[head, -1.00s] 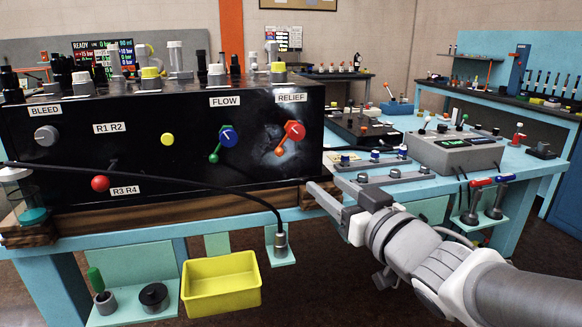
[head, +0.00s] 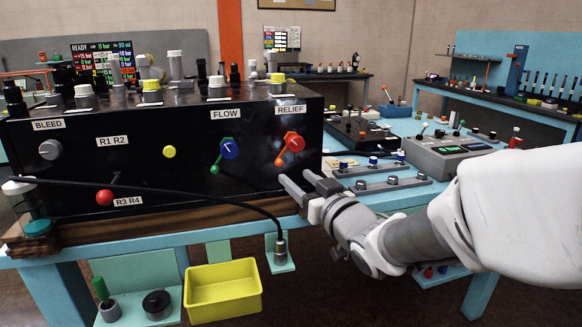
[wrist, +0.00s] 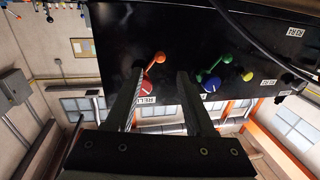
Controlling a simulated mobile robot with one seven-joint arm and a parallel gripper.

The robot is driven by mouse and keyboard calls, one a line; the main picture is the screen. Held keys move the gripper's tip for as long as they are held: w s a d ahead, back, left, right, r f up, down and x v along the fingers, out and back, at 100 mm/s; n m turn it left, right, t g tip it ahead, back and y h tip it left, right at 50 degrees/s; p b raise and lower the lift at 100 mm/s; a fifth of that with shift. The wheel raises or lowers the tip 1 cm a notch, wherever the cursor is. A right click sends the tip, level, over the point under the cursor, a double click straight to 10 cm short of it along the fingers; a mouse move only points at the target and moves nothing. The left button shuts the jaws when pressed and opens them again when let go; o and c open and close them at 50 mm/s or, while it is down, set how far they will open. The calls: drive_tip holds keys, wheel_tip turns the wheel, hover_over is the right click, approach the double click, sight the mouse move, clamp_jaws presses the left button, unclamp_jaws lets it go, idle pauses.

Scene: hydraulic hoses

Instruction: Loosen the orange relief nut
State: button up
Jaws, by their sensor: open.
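The orange relief nut (head: 289,137) shows as an orange rim behind a red knob (head: 297,144), under the RELIEF label at the right end of the black panel. An orange lever with a ball end (head: 279,162) slants down-left from it. My gripper (head: 296,178) is open and empty, just below the lever in the head view, its fingers pointing at the panel. In the wrist view, turned upside down, the red knob (wrist: 146,88) and orange lever (wrist: 156,63) show between the fingers of my gripper (wrist: 160,70). The nut is mostly hidden by the knob.
The blue FLOW knob (head: 230,149) with a green lever sits left of the relief. A black hose (head: 200,190) runs across the panel's lower front to a fitting. A grey rail with fittings (head: 375,185) lies right of my gripper. A yellow bin (head: 222,290) stands below.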

sight(281, 164)
drive_tip(key=x, duration=0.7)
drive_tip(key=shift+w+a+b, duration=0.1)
drive_tip(key=shift+w+b, duration=0.15)
drive_tip(key=shift+b, duration=0.05)
clamp_jaws()
